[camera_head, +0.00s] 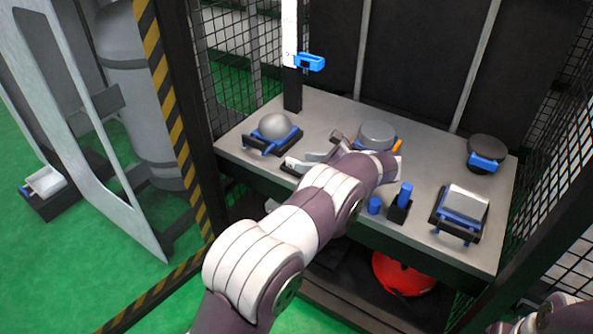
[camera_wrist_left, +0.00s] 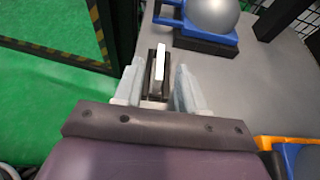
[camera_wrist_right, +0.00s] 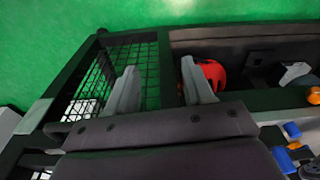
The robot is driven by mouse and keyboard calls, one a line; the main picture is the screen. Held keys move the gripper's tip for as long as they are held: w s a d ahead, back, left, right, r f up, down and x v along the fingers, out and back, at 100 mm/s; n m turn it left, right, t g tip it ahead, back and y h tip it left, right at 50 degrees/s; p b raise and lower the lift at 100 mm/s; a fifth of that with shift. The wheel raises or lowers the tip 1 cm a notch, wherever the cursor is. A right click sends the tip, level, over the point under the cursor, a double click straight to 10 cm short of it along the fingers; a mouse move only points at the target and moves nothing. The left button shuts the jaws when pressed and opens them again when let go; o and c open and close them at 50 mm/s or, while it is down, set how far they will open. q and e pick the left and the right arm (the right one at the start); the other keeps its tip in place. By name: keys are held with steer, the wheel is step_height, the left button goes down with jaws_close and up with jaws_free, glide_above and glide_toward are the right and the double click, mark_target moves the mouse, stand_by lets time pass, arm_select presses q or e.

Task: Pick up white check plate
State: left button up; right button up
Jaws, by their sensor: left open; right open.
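The white check plate (camera_wrist_left: 160,66) looks like a thin white piece upright in a small black holder (camera_wrist_left: 151,88) at the table's edge in the left wrist view. In the head view the plate (camera_head: 292,161) is small, just left of my left gripper (camera_head: 311,161). In the left wrist view my left gripper (camera_wrist_left: 161,88) is open, its fingers on either side of the plate with gaps showing. Contact cannot be told. My right gripper (camera_wrist_right: 161,88) is open and empty in the right wrist view, away from the plate.
On the grey table (camera_head: 330,118) stand a silver dome (camera_head: 275,126) on a blue-and-black cradle, a grey round weight (camera_head: 377,134), a dark round piece (camera_head: 488,150) and a silver block (camera_head: 466,202). A red helmet (camera_head: 403,274) lies below. Mesh panels and posts enclose the sides.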

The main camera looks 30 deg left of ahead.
arm_select(q)
steer(key=x, duration=0.2)
steer(key=shift+w+a+f, duration=0.1)
steer(key=shift+a+f, duration=0.05)
steer(key=shift+a, duration=0.1)
jaws_close()
